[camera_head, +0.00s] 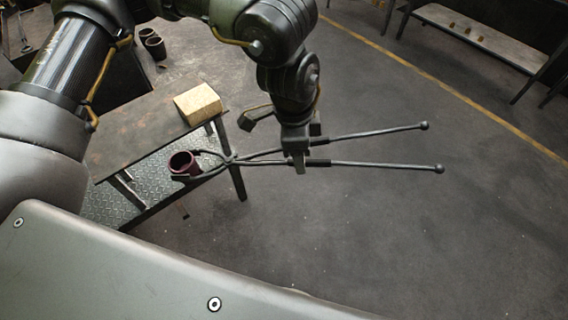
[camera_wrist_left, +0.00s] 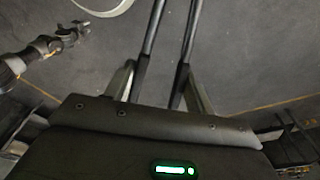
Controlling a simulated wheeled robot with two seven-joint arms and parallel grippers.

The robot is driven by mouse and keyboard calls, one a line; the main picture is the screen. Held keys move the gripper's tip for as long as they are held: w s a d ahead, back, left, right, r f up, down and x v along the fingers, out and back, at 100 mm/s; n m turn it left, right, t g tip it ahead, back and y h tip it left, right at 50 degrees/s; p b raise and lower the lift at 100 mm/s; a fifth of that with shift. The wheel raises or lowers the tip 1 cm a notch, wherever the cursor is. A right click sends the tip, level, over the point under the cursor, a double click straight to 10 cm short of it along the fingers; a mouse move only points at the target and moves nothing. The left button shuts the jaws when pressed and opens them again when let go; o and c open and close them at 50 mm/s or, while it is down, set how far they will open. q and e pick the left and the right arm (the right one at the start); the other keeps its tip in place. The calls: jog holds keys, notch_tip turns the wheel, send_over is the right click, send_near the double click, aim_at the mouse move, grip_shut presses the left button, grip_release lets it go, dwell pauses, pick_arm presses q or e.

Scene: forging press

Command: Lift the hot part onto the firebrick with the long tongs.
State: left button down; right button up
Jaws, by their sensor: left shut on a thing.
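My left gripper (camera_head: 299,162) is shut on the long dark tongs (camera_head: 258,154), whose two handles reach out to the right. In the left wrist view, the tong handles (camera_wrist_left: 187,45) run between the fingers of that gripper (camera_wrist_left: 158,88). The tong jaws are around the hot part (camera_head: 183,164), a dark red, upright cup shape. It appears in front of the table top's near edge; its exact height is unclear. The yellowish firebrick (camera_head: 198,103) lies on the table's right end, above the part in the picture. My right gripper (camera_wrist_left: 72,36) shows small in the left wrist view, its jaw state unclear.
The dark table (camera_head: 140,127) has a diamond-plate shelf (camera_head: 115,206) below. Dark cups (camera_head: 154,47) stand farther back at the left. A bench (camera_head: 480,35) is at the upper right. The floor right of the table is open, with a yellow line.

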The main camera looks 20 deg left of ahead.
aim_at(287, 162)
pick_arm(q)
jog(key=s+m+b, duration=0.1)
jog(key=m, duration=0.1)
jog(key=s+a+m, duration=0.1)
jog(key=m, duration=0.2)
jog(key=s+m+b, duration=0.1)
jog(key=m, duration=0.1)
jog(key=shift+s+a+r+m+g+y+b, duration=0.25)
jog(key=shift+s+a+m+g+y+b, duration=0.05)
jog(key=shift+s+a+g, duration=0.1)
jog(key=shift+s+a+r+m, duration=0.15)
jog(key=shift+s+a+m, duration=0.1)
jog(key=shift+m, duration=0.3)
jog(key=shift+s+a+r+m, duration=0.1)
jog(key=shift+s+r+m, duration=0.1)
jog(key=shift+m, duration=0.35)
jog(key=w+a+f, duration=0.3)
jog(key=w+a, duration=0.9)
jog(key=a, duration=0.4)
jog(key=shift+d+f, duration=0.1)
jog(key=shift+f, duration=0.2)
jog(key=shift+s+d+f, duration=0.1)
jog(key=shift+f, duration=0.5)
